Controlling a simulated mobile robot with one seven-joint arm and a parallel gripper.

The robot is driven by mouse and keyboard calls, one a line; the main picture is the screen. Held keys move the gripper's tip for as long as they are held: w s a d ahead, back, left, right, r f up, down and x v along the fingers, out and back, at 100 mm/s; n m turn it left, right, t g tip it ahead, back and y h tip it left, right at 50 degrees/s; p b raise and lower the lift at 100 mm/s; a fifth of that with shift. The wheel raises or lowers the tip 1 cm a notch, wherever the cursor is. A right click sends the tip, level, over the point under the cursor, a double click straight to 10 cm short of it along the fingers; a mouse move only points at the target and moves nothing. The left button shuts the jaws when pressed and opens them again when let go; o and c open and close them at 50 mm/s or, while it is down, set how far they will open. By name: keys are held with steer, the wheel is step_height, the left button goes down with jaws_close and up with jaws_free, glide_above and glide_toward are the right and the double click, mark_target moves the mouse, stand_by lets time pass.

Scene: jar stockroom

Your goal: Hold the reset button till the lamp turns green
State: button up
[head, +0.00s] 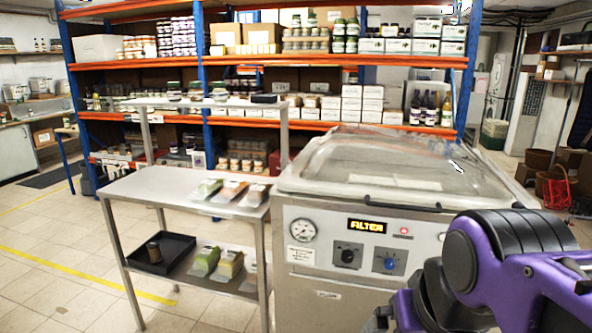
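A steel machine (345,300) with a clear domed lid stands right of centre in the head view. Its front panel has an amber display (367,226) that seems to read "FILTER". A small lamp (404,230) right of the display glows red. Below it is a round blue button (389,265) on a dark plate, beside a black knob (347,255). I cannot read a label on the blue button. My purple arm covers the lower right of the view, in front of the machine's right side.
A pressure gauge (302,230) sits at the panel's left. A steel table (160,188) with several packs and a black tray (161,254) on its lower shelf stands left of the machine. Stocked racks (270,61) line the back. Floor at the left is open.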

steer(key=shift+d, duration=0.1)
jaws_close()
stand_by(0.5)
stand_by(1.2)
